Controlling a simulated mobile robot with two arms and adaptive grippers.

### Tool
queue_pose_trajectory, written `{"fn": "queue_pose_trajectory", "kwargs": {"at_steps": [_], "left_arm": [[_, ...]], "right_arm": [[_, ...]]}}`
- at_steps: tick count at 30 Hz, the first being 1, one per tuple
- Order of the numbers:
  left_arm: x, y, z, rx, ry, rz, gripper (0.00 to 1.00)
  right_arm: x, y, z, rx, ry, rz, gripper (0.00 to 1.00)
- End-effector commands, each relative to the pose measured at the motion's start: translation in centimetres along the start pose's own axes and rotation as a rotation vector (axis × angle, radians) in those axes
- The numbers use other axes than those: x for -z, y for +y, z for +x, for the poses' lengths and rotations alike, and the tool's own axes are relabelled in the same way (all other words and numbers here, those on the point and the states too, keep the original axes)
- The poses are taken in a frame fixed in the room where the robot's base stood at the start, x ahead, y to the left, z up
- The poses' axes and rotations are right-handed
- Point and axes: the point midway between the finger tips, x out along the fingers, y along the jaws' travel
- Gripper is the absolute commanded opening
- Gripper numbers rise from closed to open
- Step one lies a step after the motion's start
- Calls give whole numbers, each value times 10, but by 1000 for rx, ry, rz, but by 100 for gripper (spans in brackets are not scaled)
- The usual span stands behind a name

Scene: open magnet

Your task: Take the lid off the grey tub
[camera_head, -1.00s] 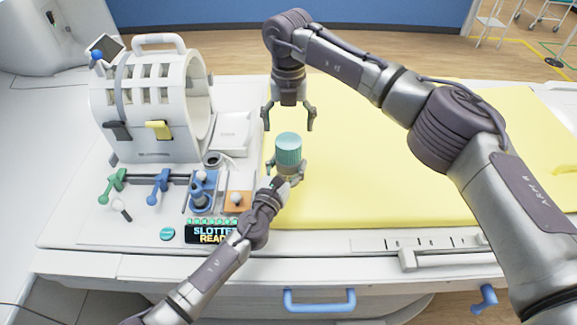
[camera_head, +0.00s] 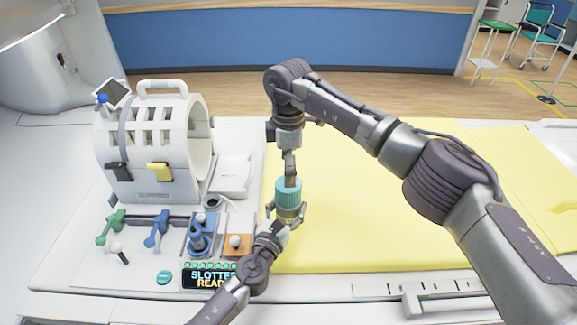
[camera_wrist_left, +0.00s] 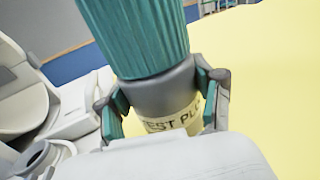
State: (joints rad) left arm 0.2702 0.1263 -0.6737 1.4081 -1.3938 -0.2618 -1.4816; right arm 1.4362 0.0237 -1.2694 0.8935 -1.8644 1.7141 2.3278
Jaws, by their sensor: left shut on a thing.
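The grey tub (camera_head: 289,212) is upright over the front left edge of the yellow mat. Its ribbed teal lid (camera_head: 283,194) is on top. My left gripper (camera_head: 287,209) is shut on the grey body below the lid. In the left wrist view, its fingers clasp the tub (camera_wrist_left: 160,95) on both sides, partly covering a printed label, with the lid (camera_wrist_left: 140,35) above. My right gripper (camera_head: 290,167) points down right over the lid, seen edge-on. Its finger overlaps the lid's top in the picture. Whether it touches or is open cannot be told.
A white slotted ring device (camera_head: 150,190) with a handle stands at the left. Green (camera_head: 110,228) and blue (camera_head: 157,230) levers, a blue fixture (camera_head: 199,238) and a lit display (camera_head: 209,276) lie in front of it. The yellow mat (camera_head: 360,235) is clear to the right.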

Motion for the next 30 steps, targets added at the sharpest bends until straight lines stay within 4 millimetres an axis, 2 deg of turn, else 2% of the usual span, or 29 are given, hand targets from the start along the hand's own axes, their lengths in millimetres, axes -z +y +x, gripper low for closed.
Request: {"fn": "queue_pose_trajectory", "kwargs": {"at_steps": [5,19,24,30], "left_arm": [[1,0,0,0,2,1,0],[2,0,0,0,3,1,0],[2,0,0,0,3,1,0],[2,0,0,0,3,1,0]], "right_arm": [[0,0,6,2,0,73,86],[0,0,71,2,0,72,86],[0,0,80,0,0,72,86],[0,0,80,0,-1,72,86]]}}
